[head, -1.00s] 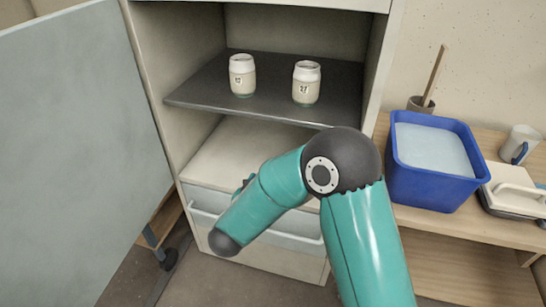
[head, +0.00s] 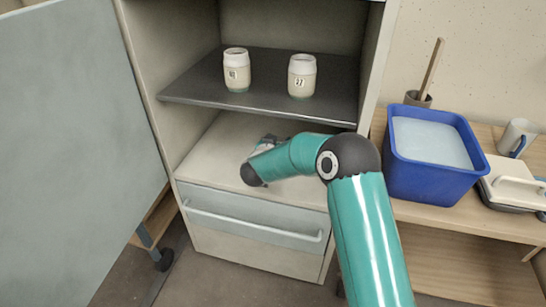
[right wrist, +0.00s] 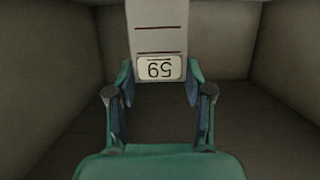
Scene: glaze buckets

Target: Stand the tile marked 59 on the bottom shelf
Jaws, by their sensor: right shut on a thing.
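The tile marked 59 (right wrist: 158,40) is a pale slab with dark lines and a label that reads upside down in the right wrist view. My right gripper (right wrist: 160,88) is shut on it, one finger on each side. In the head view the right gripper (head: 267,142) is inside the cabinet, over the pale bottom shelf (head: 213,148) and below the dark upper shelf. The arm hides most of the gripper there, and I cannot make out the tile. I cannot tell whether the tile touches the shelf. My left gripper is not in view.
The dark upper shelf (head: 190,88) holds two jars, one at left (head: 237,75) and one marked 27 (head: 301,78). The cabinet door (head: 75,150) stands open at left. A drawer (head: 250,220) is below. A blue tub (head: 432,180) stands on the right-hand bench.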

